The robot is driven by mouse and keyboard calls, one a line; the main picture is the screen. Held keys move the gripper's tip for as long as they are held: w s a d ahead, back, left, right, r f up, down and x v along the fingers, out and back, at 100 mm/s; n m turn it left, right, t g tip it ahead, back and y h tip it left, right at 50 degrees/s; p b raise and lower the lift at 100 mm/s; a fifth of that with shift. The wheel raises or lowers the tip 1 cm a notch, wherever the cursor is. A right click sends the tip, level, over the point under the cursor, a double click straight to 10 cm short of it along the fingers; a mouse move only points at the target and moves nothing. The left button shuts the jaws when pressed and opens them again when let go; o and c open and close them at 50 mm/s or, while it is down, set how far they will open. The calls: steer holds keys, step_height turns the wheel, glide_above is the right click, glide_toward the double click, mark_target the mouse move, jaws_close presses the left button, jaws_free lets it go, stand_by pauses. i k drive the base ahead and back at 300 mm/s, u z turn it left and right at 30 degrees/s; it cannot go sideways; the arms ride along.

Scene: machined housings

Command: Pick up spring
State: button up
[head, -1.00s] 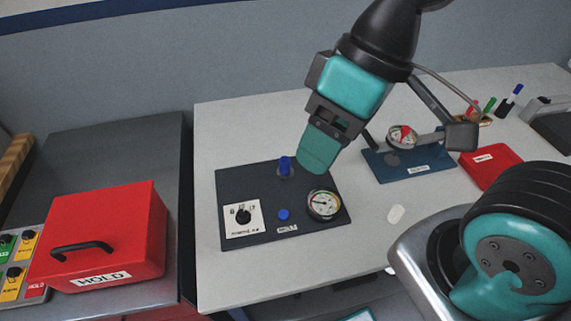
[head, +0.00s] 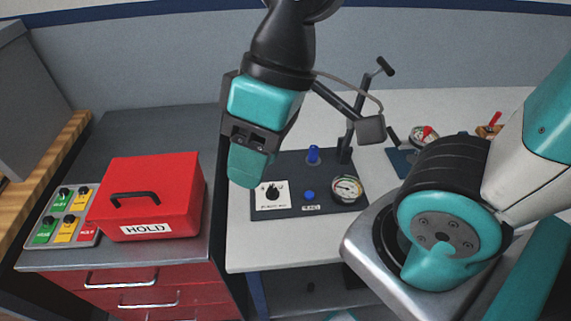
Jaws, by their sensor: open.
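No spring can be made out in the head view. My gripper (head: 247,165) is in the upper middle, teal-tipped and pointing down, with nothing seen in it. It hangs in front of the left edge of the dark test panel (head: 330,203) and to the right of the red HOLD box (head: 165,190). The jaws are open, though the gap is barely visible from this side. My arm hides part of the table behind it.
The dark panel has a gauge (head: 347,189), a knob and blue buttons on the white table (head: 250,257). The red box and a button board (head: 65,216) stand on a grey cabinet top (head: 75,154). A gap separates cabinet and table.

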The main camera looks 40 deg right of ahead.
mark_target(313, 156)
steer(key=u, duration=0.05)
steer(key=k, duration=0.25)
steer(key=z, duration=0.75)
steer(key=i, duration=0.5)
steer(key=u, duration=0.05)
